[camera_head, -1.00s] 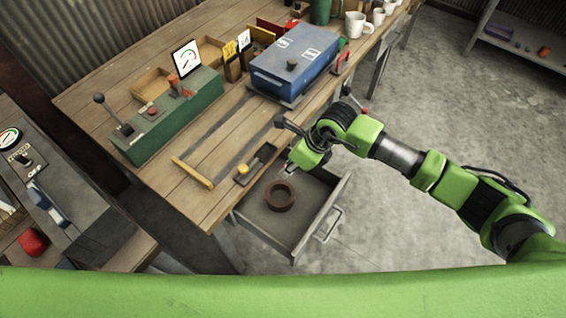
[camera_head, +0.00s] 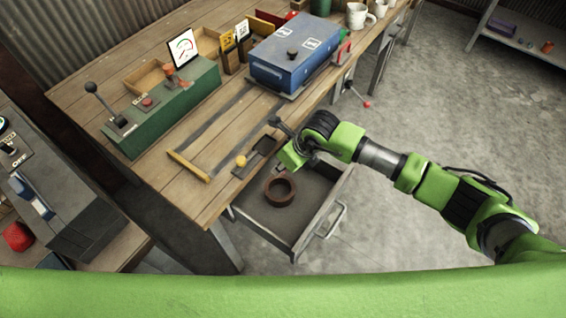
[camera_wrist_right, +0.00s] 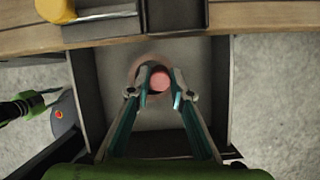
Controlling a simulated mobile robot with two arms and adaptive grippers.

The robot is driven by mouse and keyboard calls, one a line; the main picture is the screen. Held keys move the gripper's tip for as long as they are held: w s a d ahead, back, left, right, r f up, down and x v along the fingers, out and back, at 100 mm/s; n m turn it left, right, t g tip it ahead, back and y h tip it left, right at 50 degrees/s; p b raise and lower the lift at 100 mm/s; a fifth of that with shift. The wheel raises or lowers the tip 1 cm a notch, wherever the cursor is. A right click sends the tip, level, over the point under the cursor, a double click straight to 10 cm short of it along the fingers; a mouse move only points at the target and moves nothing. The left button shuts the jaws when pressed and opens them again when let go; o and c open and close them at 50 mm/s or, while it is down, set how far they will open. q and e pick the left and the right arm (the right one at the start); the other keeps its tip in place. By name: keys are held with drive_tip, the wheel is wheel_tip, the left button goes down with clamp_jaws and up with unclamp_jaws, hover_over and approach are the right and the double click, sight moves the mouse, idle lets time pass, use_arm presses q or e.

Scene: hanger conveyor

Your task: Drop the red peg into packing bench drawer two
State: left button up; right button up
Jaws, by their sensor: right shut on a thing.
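My right gripper (camera_wrist_right: 160,88) is shut on the red peg (camera_wrist_right: 158,78), which shows end-on between the fingertips in the right wrist view. In the head view the right gripper (camera_head: 289,160) hangs over the inner part of an open drawer (camera_head: 321,222) under the bench edge; the peg cannot be made out there. A brown ring (camera_head: 271,199) lies on the drawer floor. In the wrist view, the peg and fingertips appear in front of this ring. No drawer number is readable. My left gripper is not in view.
The wooden bench (camera_head: 215,189) carries a green control box (camera_head: 165,119), a blue case (camera_head: 289,72), a small dark tray with a yellow knob (camera_head: 240,161) and white mugs (camera_head: 357,17). A grey console (camera_head: 50,217) stands at left. The floor right of the drawer is clear.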

drive_tip(key=o, duration=1)
drive_tip(key=v, duration=1.2)
